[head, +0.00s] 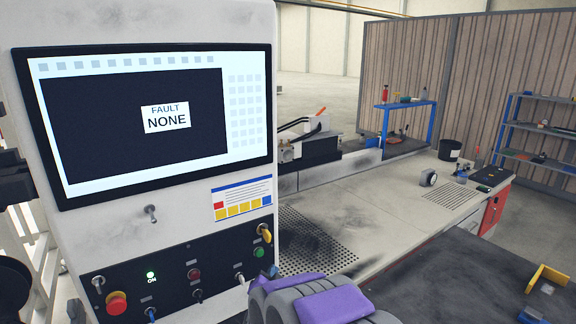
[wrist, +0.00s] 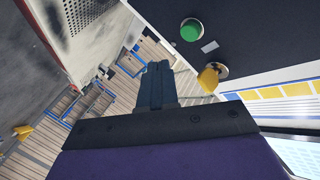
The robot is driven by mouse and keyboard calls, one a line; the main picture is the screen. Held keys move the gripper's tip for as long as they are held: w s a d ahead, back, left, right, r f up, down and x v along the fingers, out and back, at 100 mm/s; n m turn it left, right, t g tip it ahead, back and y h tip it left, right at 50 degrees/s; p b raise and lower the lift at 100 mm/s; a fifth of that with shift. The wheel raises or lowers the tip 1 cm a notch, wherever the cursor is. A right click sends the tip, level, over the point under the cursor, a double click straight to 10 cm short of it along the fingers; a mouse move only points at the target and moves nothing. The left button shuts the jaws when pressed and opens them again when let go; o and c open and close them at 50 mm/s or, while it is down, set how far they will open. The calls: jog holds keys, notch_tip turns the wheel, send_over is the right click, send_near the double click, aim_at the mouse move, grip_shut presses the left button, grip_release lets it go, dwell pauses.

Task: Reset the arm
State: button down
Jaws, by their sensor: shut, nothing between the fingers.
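My gripper (wrist: 157,70) shows in the wrist view with its dark fingers together and nothing between them. My purple and grey arm is at the bottom of the head view, in front of the lower right of the control cabinet (head: 120,20). In the wrist view, a green button (wrist: 191,30) and a yellow-handled switch (wrist: 208,77) lie beyond the fingers, to their right; the fingers appear apart from both. The same green button (head: 259,252) and yellow switch (head: 265,233) show in the head view. The screen (head: 165,120) reads "FAULT NONE".
The panel also has a red mushroom button (head: 117,303), a dark red button (head: 194,274) and a lit lamp (head: 150,275) marked "ON". A machine bed (head: 380,195) runs behind. A dark table (head: 450,285) with a yellow bracket (head: 547,276) stands at lower right.

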jog(key=s+d+r+n+g, duration=0.1)
jog(key=s+d+g, duration=0.5)
jog(key=s, duration=0.9)
jog(key=s+d+r+n+g, duration=0.1)
jog(key=s+d+n+g, duration=0.3)
jog(key=s, duration=1.2)
jog(key=s+d+r+n+g, duration=0.1)
jog(key=s+d+g, duration=0.6)
jog(key=s, duration=0.9)
jog(key=shift+s+d+r+n+g+y, duration=0.3)
jog(key=shift+d+n, duration=0.6)
jog(key=shift+d, duration=0.2)
jog(key=shift+w, duration=0.1)
